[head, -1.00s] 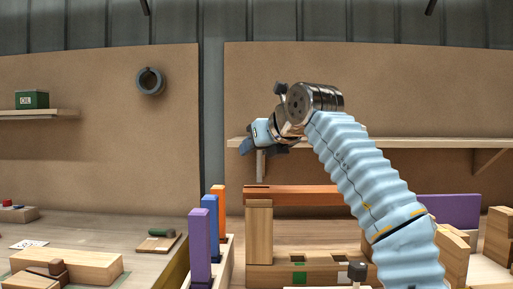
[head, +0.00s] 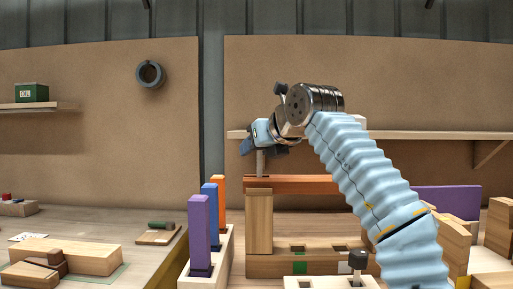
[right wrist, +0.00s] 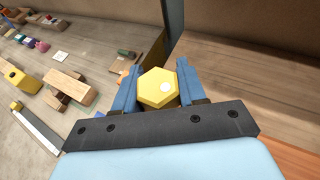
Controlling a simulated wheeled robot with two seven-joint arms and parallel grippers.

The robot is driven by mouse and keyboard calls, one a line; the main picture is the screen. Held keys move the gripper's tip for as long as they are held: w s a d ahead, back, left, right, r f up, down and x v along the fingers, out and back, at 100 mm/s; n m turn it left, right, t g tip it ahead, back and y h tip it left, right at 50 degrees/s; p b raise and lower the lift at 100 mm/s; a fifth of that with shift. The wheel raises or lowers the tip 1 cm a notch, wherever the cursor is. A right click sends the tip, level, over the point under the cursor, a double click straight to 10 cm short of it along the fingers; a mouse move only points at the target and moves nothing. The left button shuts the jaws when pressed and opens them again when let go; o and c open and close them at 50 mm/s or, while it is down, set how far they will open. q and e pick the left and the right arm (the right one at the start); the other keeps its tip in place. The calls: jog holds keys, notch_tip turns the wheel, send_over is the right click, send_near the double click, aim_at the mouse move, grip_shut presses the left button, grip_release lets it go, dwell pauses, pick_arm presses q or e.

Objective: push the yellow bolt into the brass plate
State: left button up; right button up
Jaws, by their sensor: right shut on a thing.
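My right gripper (head: 248,148) is in the head view, above the left end of the orange-brown beam and in front of the back board. In the right wrist view the same gripper (right wrist: 158,82) has its two blue fingers shut on the yellow bolt (right wrist: 157,87). The bolt's hexagonal head faces the camera, and its shank is hidden behind the head. I cannot pick out the brass plate in either view. My left gripper is not in view.
The orange-brown beam (head: 320,185) rests on a wooden post (head: 259,222). Purple (head: 199,235), blue (head: 210,205) and orange (head: 219,196) posts stand to its left. A shelf (head: 400,135) runs behind my arm. Wooden blocks (head: 65,256) lie on the left bench.

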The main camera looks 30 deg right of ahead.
aim_at(261, 163)
jog(key=shift+f+b, duration=1)
jog(key=shift+f, duration=0.2)
jog(key=shift+f+b, duration=0.85)
jog(key=shift+f, duration=0.1)
jog(key=shift+r, duration=0.15)
jog(key=shift+r+p, duration=1.25)
jog(key=shift+p, duration=0.25)
jog(key=shift+r+p, duration=0.9)
jog(key=shift+p, duration=0.05)
jog(key=shift+r+p, duration=0.75)
jog(key=shift+r, duration=0.2)
jog(key=shift+f+b, duration=2.2)
jog(key=shift+f, duration=0.25)
jog(key=shift+f+b, duration=0.75)
jog(key=shift+f, duration=0.05)
